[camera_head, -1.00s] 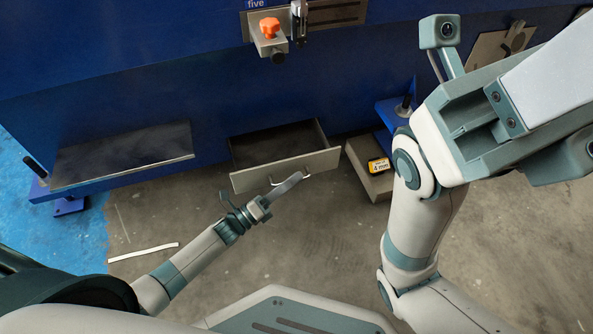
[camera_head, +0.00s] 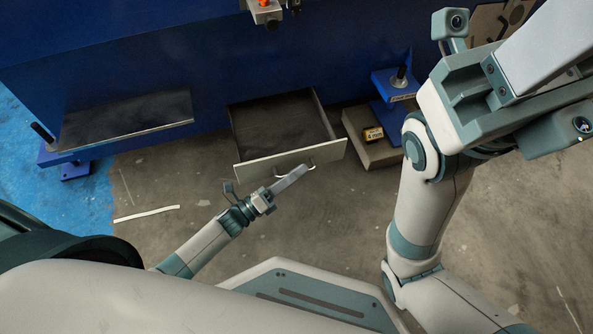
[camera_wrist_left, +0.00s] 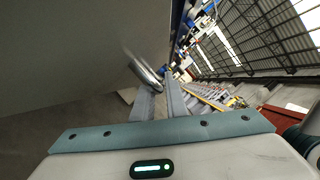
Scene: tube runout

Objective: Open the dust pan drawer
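The dust pan drawer (camera_head: 287,158) is a grey box with a pale front panel, pulled well out of the blue machine; its dark inside is visible and looks empty. A curved metal handle (camera_head: 311,167) sits on its front and also shows in the left wrist view (camera_wrist_left: 146,72). My left gripper (camera_head: 302,171) reaches the handle from the front, its long fingers closed around the bar. In the wrist view the handle runs in at the fingertips, and the drawer's front panel (camera_wrist_left: 80,45) fills the upper left. My right arm crosses the right side; its gripper is out of frame.
A white strip (camera_head: 147,214) lies on the floor. Floor before the drawer is clear.

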